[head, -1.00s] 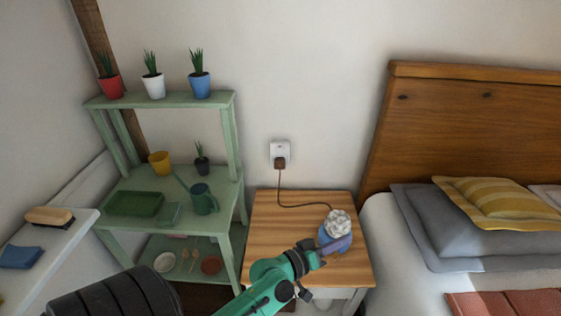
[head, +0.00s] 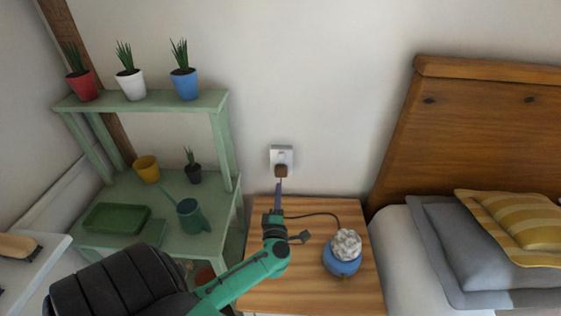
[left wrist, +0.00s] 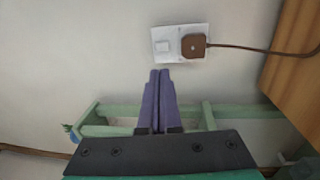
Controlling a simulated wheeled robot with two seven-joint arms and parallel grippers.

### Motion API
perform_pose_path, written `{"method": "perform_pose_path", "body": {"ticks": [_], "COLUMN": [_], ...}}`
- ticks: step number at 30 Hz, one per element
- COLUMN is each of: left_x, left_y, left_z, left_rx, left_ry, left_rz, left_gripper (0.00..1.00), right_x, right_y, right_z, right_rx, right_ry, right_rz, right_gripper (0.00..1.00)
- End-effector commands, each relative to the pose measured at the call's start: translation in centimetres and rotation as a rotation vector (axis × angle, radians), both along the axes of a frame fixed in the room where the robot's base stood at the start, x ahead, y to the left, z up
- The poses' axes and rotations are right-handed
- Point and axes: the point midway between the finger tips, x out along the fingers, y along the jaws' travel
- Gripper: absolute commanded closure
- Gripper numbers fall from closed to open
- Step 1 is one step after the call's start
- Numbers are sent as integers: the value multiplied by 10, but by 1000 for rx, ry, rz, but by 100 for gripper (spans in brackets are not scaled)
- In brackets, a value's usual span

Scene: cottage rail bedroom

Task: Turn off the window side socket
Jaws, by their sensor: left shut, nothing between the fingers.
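The white wall socket (head: 275,154) is on the wall above the bedside table, with a brown plug (head: 281,171) in it. In the left wrist view the socket plate (left wrist: 171,33) shows a small square switch (left wrist: 162,46) beside the brown plug (left wrist: 193,46). I cannot tell the switch's position. My left gripper (head: 279,184) is shut and empty, its purple fingers pointing at the wall just below the plug in the picture. In the left wrist view the fingertips (left wrist: 160,73) lie short of the switch, with bare wall showing between. My right gripper is not in view.
The plug's cord (head: 315,214) runs across the wooden bedside table (head: 310,285) to a blue-based lamp (head: 342,266). A green shelf (head: 225,150) with pots and a watering can (head: 190,216) stands left. The bed headboard (head: 480,130) is right.

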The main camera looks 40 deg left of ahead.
Motion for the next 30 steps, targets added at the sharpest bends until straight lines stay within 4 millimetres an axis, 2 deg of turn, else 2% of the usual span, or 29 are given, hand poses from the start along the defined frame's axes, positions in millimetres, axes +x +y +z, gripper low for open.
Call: {"method": "perform_pose_path", "body": {"ticks": [15, 21, 30], "left_x": [86, 101, 101], "left_y": [65, 77, 77], "left_z": [15, 16, 16], "left_rx": [3, 2, 1], "left_ry": [-3, -1, -1], "left_rz": [1, 0, 0], "left_gripper": [100, 100, 100], "right_x": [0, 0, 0], "right_y": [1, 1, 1], "right_z": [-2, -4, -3], "right_rx": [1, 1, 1], "right_ry": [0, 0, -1], "right_rz": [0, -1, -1], "right_gripper": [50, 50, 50]}}
